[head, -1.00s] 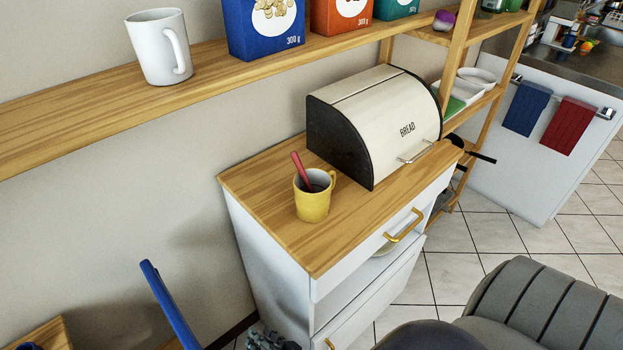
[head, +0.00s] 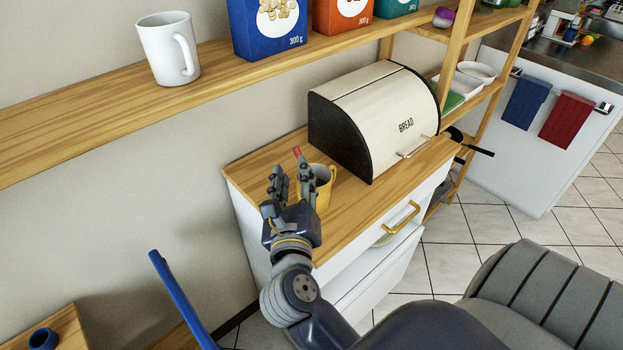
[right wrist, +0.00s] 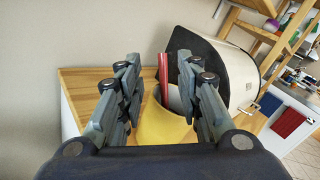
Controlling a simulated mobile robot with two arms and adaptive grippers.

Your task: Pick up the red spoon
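The red spoon (head: 298,152) stands tilted in a yellow mug (head: 325,188) on the wooden top of a white cabinet. In the head view only its handle tip shows above my right gripper (head: 291,176). In the right wrist view the spoon handle (right wrist: 163,78) rises from the mug (right wrist: 163,122), between the two spread fingers of my right gripper (right wrist: 164,92). The fingers are open and I see no contact with the spoon. The spoon's lower end is hidden in the mug. My left gripper is not in view.
A cream bread box (head: 375,115) with dark sides stands close behind and right of the mug. A wooden shelf (head: 110,108) above carries a white mug (head: 168,48) and several boxes. The cabinet top (head: 375,205) is bare at the front.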

